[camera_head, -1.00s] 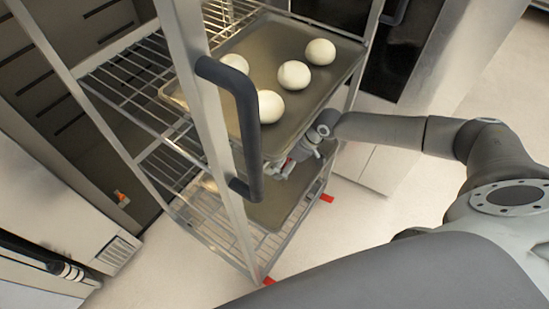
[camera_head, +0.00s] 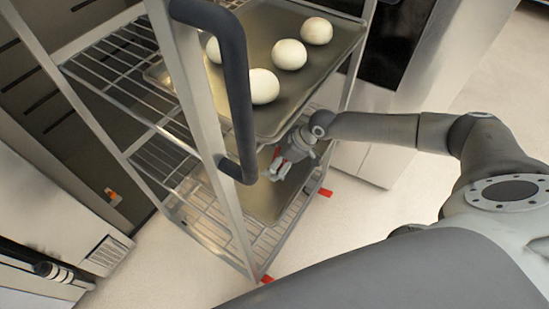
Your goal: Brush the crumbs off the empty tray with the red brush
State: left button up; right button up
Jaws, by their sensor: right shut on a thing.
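The empty tray (camera_head: 262,208) lies on a lower shelf of the wire rack, partly hidden under the upper tray and behind the rack's post. Crumbs on it are too small to make out. My right gripper (camera_head: 278,172) reaches in from the right, above the empty tray and below the upper tray's edge. It is shut on the red brush (camera_head: 280,160), of which only a small red part shows between the fingers. I cannot tell whether the brush touches the tray. My left gripper is not in view.
The upper tray (camera_head: 330,62) holds several pale dough balls (camera_head: 289,54) close above my right gripper. The metal rack (camera_head: 181,90) with its dark handle (camera_head: 238,95) stands in front. Pale floor (camera_head: 370,225) is clear to the right.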

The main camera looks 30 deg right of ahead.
jog(key=shift+f+b, duration=0.7)
jog(key=shift+f, duration=0.25)
dwell(0.4)
